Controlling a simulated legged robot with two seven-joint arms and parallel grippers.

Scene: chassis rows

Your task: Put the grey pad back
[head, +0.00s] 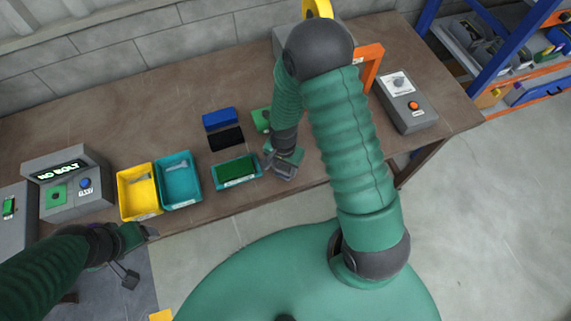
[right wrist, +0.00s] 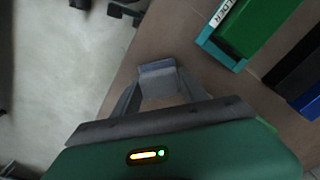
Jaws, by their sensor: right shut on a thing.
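My right gripper (head: 281,165) is over the workbench near its front edge, just right of a small teal tray. It is shut on the grey pad (right wrist: 158,72), which shows between its fingertips in the right wrist view. In the head view the pad is mostly covered by the gripper and hard to make out. My left gripper (head: 141,256) is at the front edge of the bench at lower left, its fingers spread and empty.
A teal tray with a green inside (head: 236,183) stands left of my right gripper. Behind it lie a black block (head: 226,138) and a blue block (head: 220,118). A yellow bin (head: 125,204) and a teal bin (head: 196,199) stand further left. A grey button box (head: 405,112) stands at right.

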